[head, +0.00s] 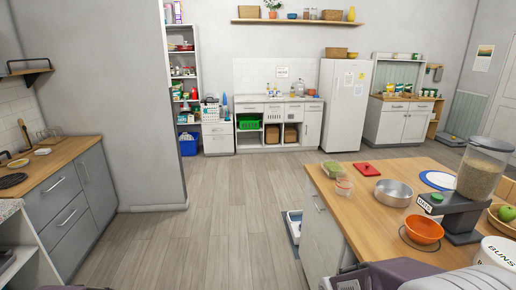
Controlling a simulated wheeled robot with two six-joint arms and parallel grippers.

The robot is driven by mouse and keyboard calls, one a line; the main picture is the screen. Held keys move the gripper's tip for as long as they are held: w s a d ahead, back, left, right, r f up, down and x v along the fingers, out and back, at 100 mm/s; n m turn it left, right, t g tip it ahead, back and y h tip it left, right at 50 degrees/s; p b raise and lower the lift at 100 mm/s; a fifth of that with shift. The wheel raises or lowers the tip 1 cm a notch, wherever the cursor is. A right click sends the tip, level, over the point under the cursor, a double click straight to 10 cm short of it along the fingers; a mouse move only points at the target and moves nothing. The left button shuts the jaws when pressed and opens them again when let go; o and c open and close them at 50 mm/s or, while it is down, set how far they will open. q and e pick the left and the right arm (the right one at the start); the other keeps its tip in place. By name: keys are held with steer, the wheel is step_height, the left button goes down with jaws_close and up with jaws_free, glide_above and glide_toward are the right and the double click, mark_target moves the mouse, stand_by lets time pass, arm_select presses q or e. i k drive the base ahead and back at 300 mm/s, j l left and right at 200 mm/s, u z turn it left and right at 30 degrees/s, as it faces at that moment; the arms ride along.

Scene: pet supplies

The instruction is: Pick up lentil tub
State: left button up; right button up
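No label reading lentil is legible, so I cannot tell for sure which thing is the lentil tub. A small, low tub-like thing with green on top (333,169) sits at the far left corner of the wooden island top (385,231); its contents are too small to make out. A small clear container with red marks (344,187) stands just in front of it. Neither of my grippers shows in the head view.
The island also holds a red flat thing (367,169), a steel bowl (393,193), an orange bowl (424,230), a blue-rimmed plate (438,180), a tall grain dispenser (481,172) and a white tub marked BUNS (497,252). Floor (225,220) left of the island is clear.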

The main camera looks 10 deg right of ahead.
mark_target(331, 168)
steer(key=i+j, duration=0.1)
steer(key=i, duration=1.35)
steer(key=i+j, duration=0.15)
steer(key=i, duration=1.25)
steer(key=i+z, duration=0.6)
steer(key=z, duration=0.2)
steer(key=i+j+z, duration=0.15)
steer(key=i+z, duration=0.25)
steer(key=i+j+z, duration=0.2)
steer(key=z, duration=0.2)
steer(key=i+j+z, duration=0.2)
steer(key=j+z, duration=0.2)
steer(key=i+j+z, duration=0.15)
steer(key=z, duration=0.25)
steer(key=i+j+z, duration=0.35)
steer(key=j+z, duration=0.2)
steer(key=z, duration=0.2)
